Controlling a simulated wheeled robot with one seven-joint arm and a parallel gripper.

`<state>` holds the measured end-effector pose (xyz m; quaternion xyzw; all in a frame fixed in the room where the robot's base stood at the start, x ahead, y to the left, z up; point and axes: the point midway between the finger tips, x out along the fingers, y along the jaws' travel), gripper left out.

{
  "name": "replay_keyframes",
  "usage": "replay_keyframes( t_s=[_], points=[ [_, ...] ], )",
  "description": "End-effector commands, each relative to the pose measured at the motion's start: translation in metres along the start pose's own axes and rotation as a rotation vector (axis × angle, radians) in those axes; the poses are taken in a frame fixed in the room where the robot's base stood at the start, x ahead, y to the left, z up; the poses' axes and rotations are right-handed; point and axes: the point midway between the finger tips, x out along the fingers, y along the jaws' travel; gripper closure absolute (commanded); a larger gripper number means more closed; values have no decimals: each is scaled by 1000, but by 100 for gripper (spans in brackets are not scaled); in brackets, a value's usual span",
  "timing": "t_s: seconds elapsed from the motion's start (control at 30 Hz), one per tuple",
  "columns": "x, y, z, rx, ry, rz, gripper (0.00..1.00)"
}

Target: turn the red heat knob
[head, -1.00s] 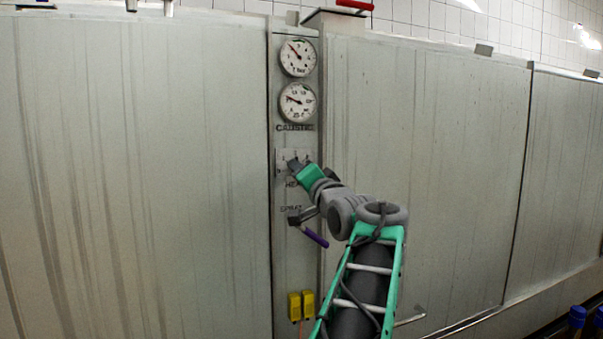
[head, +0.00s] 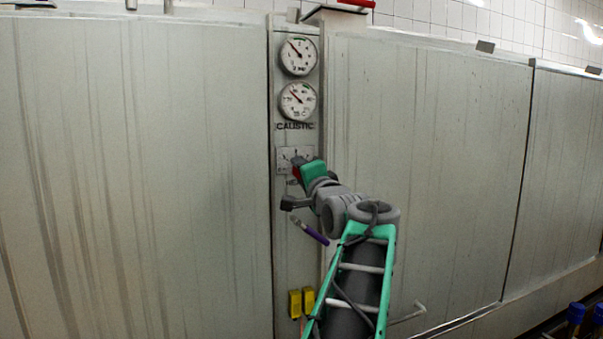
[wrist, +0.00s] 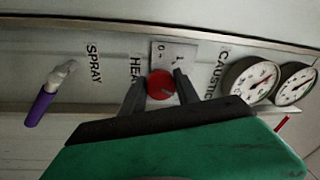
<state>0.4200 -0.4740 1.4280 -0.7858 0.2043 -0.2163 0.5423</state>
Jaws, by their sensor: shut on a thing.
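The red heat knob (wrist: 161,85) sits on a small pale scale plate (wrist: 172,53) beside the word HEAT in the wrist view. In the head view only a sliver of the knob (head: 296,172) shows, the rest hidden by my gripper. My gripper (wrist: 160,84) has one finger on each side of the knob and is shut on it. The green gripper body fills the lower part of the wrist view. The scale plate (head: 288,158) also shows in the head view, below the two gauges.
Two round dial gauges, upper (head: 298,55) and lower (head: 298,100), sit above the knob on the narrow panel. A purple-handled spray lever (head: 314,232) hangs below my gripper. Yellow switches (head: 301,303) are lower down. Wide grey panels flank the column.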

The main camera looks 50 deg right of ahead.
Motion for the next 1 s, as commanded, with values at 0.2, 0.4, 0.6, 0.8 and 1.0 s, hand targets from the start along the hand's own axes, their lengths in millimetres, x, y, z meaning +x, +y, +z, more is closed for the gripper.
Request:
replay_keyframes(
  t_s=[0.2,0.4,0.6,0.8,1.0],
  points=[
    [0,-2,0,-3,1,-4,55],
    [0,-1,0,-2,1,-2,42],
    [-1,-1,0,-2,1,-2,42],
    [-28,2,-1,-6,5,-2,42],
    [-67,1,-1,-4,5,-3,42]
  ],
)
